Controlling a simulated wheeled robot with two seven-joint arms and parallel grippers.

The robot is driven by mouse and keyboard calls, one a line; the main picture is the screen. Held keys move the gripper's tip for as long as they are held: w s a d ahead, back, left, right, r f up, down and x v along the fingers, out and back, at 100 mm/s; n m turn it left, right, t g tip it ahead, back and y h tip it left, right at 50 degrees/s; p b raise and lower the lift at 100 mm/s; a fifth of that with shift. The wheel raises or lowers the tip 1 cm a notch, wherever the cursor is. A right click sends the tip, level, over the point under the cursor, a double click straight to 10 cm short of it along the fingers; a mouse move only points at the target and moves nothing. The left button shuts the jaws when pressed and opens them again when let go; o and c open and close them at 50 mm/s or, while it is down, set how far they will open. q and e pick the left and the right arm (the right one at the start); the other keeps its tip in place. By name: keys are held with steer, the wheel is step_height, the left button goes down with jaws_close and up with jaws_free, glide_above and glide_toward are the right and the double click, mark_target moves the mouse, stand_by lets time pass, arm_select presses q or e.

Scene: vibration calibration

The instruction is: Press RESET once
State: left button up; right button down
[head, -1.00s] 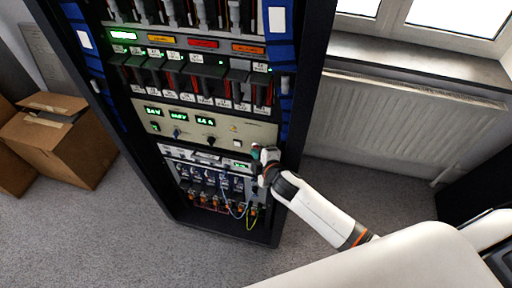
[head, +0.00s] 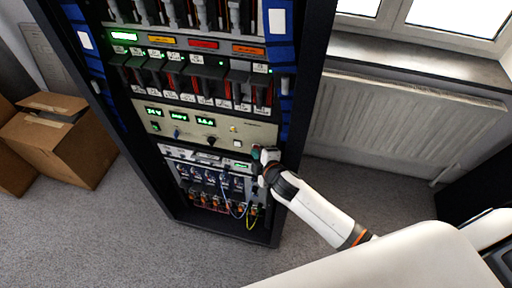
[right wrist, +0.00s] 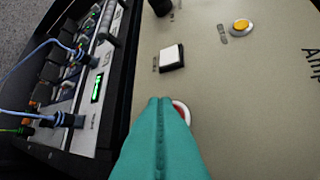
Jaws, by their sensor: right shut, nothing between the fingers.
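The beige panel (head: 262,131) of the rack carries a white square button (head: 237,143), which shows larger in the right wrist view (right wrist: 172,57). A round button with a red centre and pale rim (right wrist: 182,111) is mostly hidden behind my fingers. No label can be read as RESET. My right gripper (head: 259,153) is at the lower right of the panel. In the right wrist view its teal fingers (right wrist: 160,102) are shut and empty, with the tips in front of the red button's edge; I cannot tell whether they touch it. My left gripper is not in view.
A yellow round button or lamp (right wrist: 241,27) is on the same panel. Below the panel is a grey unit (head: 205,156) with a green display and plugged cables. Cardboard boxes (head: 75,140) stand left of the rack, a radiator (head: 400,125) right. The floor in front is clear.

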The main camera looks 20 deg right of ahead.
steer(key=shift+s+a, duration=0.25)
steer(key=shift+s, duration=0.15)
steer(key=s+a, duration=0.2)
steer(key=s, duration=0.2)
steer(key=shift+s+a+p, duration=0.1)
steer(key=shift+a+p, duration=0.3)
stand_by(0.7)
steer(key=s+d+f+m+g, duration=0.2)
steer(key=s+f, duration=0.2)
steer(key=f, duration=0.4)
steer(key=s+d+f+m+g+h, duration=0.1)
steer(key=s+f+m+g, duration=0.1)
steer(key=s+f, duration=0.4)
steer(key=s+d+f+m+g, duration=0.2)
steer(key=s+f, duration=0.1)
steer(key=f, duration=0.6)
steer(key=s+d+f+m+g, duration=0.1)
steer(key=s+f, duration=0.3)
steer(key=s, duration=0.5)
steer(key=s+d+f+m+g, duration=0.1)
steer(key=s+f+m+g, duration=0.2)
steer(key=s, duration=0.6)
steer(key=s+d+f+m+g, duration=0.1)
steer(key=s+f+m+g, duration=0.1)
steer(key=s+f, duration=0.4)
steer(key=s+m, duration=0.1)
steer(key=s, duration=0.3)
steer(key=shift+d+f, duration=0.4)
